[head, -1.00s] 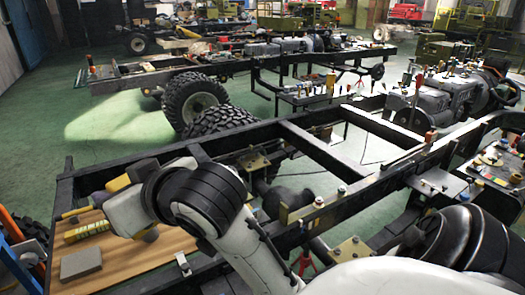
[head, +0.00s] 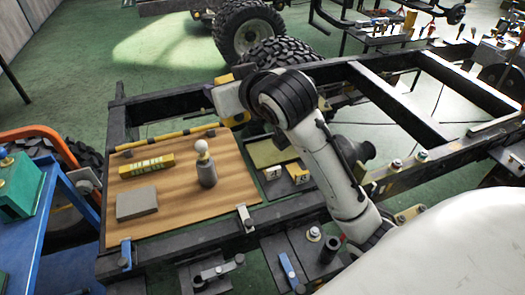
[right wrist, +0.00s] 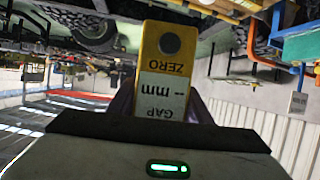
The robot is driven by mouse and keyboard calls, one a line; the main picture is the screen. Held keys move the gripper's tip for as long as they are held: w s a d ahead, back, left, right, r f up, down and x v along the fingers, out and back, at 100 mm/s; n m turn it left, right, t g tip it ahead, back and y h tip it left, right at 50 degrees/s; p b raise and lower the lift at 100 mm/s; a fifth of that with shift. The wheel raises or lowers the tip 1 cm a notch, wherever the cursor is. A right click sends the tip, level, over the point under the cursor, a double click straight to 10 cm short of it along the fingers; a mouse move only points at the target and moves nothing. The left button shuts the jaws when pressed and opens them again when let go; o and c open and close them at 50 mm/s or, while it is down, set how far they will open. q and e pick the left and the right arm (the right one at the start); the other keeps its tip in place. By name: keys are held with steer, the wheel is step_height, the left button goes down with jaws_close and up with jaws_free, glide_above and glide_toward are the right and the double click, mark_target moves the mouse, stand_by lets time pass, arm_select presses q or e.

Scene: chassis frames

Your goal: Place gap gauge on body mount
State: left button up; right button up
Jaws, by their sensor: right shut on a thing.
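The gap gauge (right wrist: 164,62) is a yellow block marked "ZERO" and "GAP mm", with a dark round hole. It shows upside down in the right wrist view, between the fingers of my right gripper (right wrist: 165,105), which is shut on it. In the head view my right arm reaches over the chassis frame's near-left part. A brass bracket (head: 409,214) on the near rail may be the body mount; I cannot tell for sure. My left gripper is not in view.
A wooden board (head: 230,180) on the frame holds a grey block (head: 137,204), a yellow bar (head: 146,166) and a grey cylinder with a pale ball (head: 206,172). A blue bench (head: 62,215) stands at left.

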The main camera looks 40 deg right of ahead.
steer(key=w+d+f+m+h+b, duration=0.1)
steer(key=w+d+f+h+b, duration=0.15)
steer(key=w+d+f, duration=0.55)
steer(key=m+b, duration=0.1)
steer(key=b, duration=0.1)
glide_above(264, 144)
step_height(264, 144, down, 12)
steer(key=shift+y, duration=0.25)
step_height(264, 144, down, 4)
steer(key=shift+b, duration=0.35)
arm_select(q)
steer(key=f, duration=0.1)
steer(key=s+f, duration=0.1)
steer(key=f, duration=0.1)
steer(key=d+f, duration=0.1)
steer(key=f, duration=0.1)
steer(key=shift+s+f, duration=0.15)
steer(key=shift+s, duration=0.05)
arm_select(e)
steer(key=shift+f, duration=0.15)
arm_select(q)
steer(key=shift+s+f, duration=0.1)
arm_select(e)
steer(key=o, duration=1.2)
steer(key=shift+f, duration=0.1)
steer(key=shift+c, duration=0.2)
